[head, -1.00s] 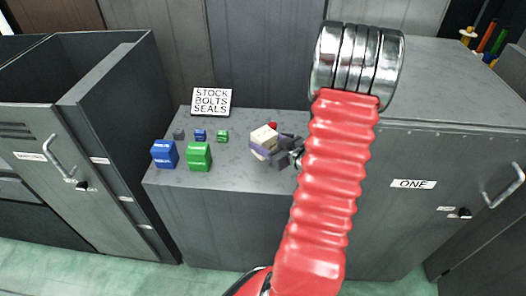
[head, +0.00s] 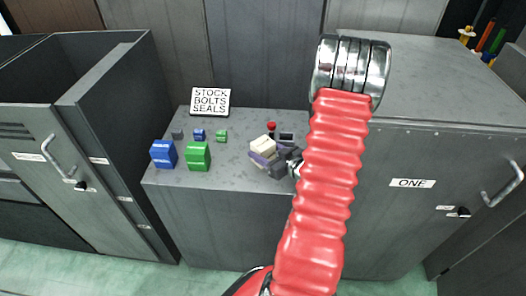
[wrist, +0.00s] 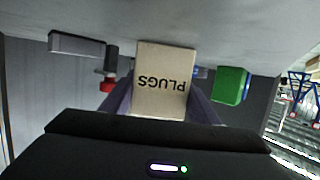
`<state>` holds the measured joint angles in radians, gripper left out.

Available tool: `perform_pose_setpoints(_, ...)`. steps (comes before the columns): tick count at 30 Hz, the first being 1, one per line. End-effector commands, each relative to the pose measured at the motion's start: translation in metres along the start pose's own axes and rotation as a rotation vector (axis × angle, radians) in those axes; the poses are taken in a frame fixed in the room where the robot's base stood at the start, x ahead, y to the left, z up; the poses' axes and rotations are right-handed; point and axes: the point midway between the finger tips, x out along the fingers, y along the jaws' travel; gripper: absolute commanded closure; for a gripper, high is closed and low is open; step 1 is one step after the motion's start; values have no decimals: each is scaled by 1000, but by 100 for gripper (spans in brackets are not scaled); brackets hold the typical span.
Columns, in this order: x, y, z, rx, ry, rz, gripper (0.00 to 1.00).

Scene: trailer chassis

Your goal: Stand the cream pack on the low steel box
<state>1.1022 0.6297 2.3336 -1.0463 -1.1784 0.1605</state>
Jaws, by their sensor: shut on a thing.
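The low steel box (head: 236,168) is the grey cabinet in the middle. The pack shows over the right part of its top, near the front edge. I cannot tell whether the pack touches the top. My arm hides the box's right end.
Blue (head: 164,153) and green (head: 197,156) blocks stand at the top's left, with smaller blocks behind. A red-topped item (head: 271,128) and a dark block (head: 287,138) are behind the pack. A sign (head: 210,101) stands at the back. A taller cabinet marked ONE (head: 455,150) is right.

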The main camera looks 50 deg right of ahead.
Motion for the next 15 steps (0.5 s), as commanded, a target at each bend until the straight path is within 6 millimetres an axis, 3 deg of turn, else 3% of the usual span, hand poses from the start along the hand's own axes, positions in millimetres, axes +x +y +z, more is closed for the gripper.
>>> perform_pose_setpoints(9, 0, 0, 1, -1, 1, 0, 75)
perform_pose_setpoints(10, 0, 0, 1, -1, 1, 0, 44)
perform_pose_setpoints(15, 0, 0, 1, -1, 1, 0, 32)
